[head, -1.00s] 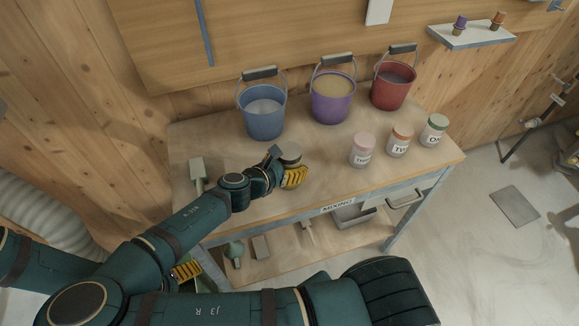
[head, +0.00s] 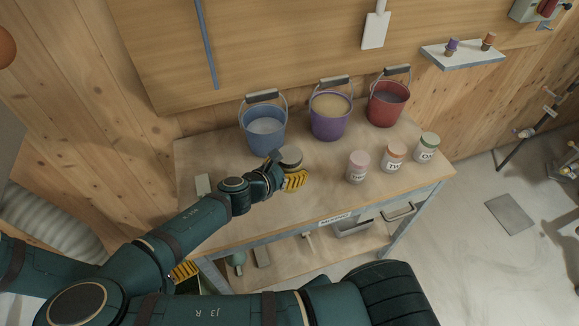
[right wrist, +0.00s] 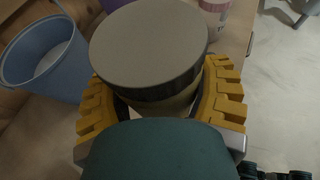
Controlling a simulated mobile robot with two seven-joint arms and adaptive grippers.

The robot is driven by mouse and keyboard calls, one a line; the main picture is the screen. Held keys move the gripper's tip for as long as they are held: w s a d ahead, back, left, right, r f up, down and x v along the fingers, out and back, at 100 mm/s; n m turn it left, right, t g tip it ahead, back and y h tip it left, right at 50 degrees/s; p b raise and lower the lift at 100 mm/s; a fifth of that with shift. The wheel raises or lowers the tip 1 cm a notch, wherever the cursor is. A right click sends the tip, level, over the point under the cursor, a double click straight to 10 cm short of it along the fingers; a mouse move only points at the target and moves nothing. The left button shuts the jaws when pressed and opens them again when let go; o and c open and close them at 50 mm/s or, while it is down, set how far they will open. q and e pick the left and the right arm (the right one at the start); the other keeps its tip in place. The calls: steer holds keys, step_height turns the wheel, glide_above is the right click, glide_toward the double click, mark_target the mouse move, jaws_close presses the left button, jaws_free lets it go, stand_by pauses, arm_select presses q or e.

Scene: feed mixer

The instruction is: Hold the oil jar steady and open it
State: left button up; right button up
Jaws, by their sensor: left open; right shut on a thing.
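The oil jar (head: 291,164) stands upright at the front left of the table, with its wide grey lid (head: 291,154) on it. In the right wrist view, the lid (right wrist: 150,45) covers most of the jar body. My right gripper (head: 287,170) is shut on the jar body below the lid, with a yellow finger on each side. My left gripper (head: 183,271) is low at the left, away from the jar, partly hidden behind my arm. It is open, and I see nothing in it.
Blue (head: 264,133), purple (head: 329,121) and red (head: 386,106) buckets line the back of the table. Pink-lidded (head: 357,168), orange-lidded (head: 393,157) and green-lidded (head: 426,147) jars stand to the right. The table's (head: 320,200) front middle is clear.

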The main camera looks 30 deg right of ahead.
mark_target(283, 163)
arm_select(q)
steer(key=shift+s+a+r+p, duration=0.1)
steer(key=shift+r+p, duration=1.3)
steer(key=shift+r, duration=0.65)
arm_select(e)
steer(key=shift+r, duration=1.85)
steer(key=o, duration=0.4)
steer(key=shift+c, duration=0.2)
steer(key=c, duration=0.4)
steer(key=shift+o, duration=0.2)
arm_select(q)
steer(key=shift+s, duration=0.1)
arm_select(e)
steer(key=shift+s+f, duration=0.1)
